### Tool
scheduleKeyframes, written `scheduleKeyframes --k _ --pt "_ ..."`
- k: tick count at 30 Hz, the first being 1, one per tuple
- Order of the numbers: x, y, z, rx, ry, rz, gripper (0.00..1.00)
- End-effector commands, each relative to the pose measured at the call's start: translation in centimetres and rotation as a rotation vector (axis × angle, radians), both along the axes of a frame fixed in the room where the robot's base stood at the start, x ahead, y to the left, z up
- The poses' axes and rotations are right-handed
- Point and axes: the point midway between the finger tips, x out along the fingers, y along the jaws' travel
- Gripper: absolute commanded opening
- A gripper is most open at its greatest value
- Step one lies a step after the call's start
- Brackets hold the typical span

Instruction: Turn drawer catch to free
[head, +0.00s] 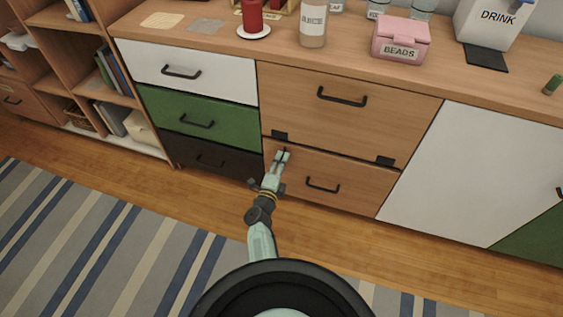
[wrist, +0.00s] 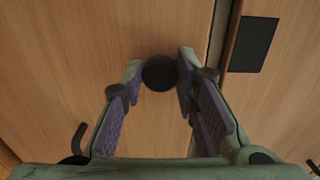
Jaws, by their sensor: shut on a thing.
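The drawer catch shows in the wrist view as a dark round knob (wrist: 159,73) on a wooden front, near a seam. My gripper (wrist: 161,78) is shut on this knob, one fingertip on each side of it. In the head view my gripper (head: 282,154) reaches the upper left part of the lower wooden drawer (head: 345,178), just under the seam. The fingers mostly hide the catch there. The drawer looks closed, with a black bar handle (head: 322,187). Which way the catch is turned cannot be told.
Black plates (head: 280,135) (head: 386,161) sit along the seam; one shows in the wrist view (wrist: 255,44). Left are white (head: 215,75), green (head: 225,125) and dark drawers (head: 230,160). The cabinet top holds a pink beads box (head: 400,40) and a bottle (head: 313,25).

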Motion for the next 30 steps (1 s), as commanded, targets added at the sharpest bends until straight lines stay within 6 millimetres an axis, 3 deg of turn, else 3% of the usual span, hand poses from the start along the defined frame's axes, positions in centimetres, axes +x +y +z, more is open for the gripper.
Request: scheduleKeyframes --k 7,20,30 --pt "0.03 0.0 0.06 0.001 -0.001 0.0 0.0" --pt "0.07 -0.07 0.25 -0.088 0.029 -0.001 0.0" --pt "0.11 -0.08 0.42 -0.356 0.115 -0.002 0.0"
